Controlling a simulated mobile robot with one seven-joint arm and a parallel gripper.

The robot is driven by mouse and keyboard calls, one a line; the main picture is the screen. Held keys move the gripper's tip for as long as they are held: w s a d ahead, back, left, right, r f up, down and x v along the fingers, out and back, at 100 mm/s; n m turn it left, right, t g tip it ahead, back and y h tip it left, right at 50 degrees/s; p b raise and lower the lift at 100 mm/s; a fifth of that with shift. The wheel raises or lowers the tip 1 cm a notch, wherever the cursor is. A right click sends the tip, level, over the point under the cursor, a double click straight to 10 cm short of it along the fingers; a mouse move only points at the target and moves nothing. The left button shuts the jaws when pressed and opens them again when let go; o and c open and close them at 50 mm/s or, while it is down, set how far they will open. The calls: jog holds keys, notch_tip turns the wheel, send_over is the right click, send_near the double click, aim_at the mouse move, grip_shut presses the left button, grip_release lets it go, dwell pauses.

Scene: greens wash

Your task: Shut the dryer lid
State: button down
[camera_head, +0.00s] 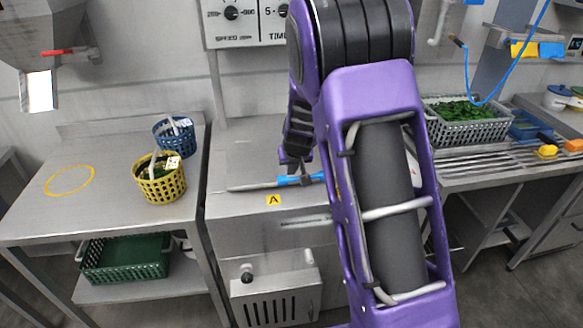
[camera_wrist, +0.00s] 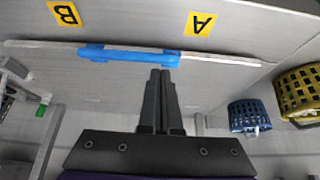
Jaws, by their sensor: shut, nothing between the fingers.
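The dryer lid (camera_head: 255,150) is a grey metal panel on the machine in the middle, with a blue handle grip (camera_head: 300,180) along its front bar. The lid lies low and looks about flat; I cannot tell whether it is fully seated. In the wrist view the blue grip (camera_wrist: 128,55) crosses just beyond my fingertips. My gripper (camera_head: 305,176) is shut and empty, pointing down at the handle; it shows centrally in the wrist view (camera_wrist: 165,75). Contact is unclear. Yellow labels A (camera_wrist: 199,24) and B (camera_wrist: 64,13) are on the machine beside the lid edge. My arm hides the lid's right part.
A blue basket (camera_head: 174,136) and a yellow basket (camera_head: 160,186) stand on the left table, with a green crate (camera_head: 124,262) on its shelf. A grey crate (camera_head: 468,134) of greens stands at right. A control panel (camera_head: 246,28) is on the wall.

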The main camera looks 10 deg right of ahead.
jog(key=shift+s+f+b, duration=0.15)
jog(key=shift+f+b, duration=0.5)
jog(key=shift+s+f+b, duration=0.15)
jog(key=shift+f+b, duration=0.5)
jog(key=shift+s, duration=0.15)
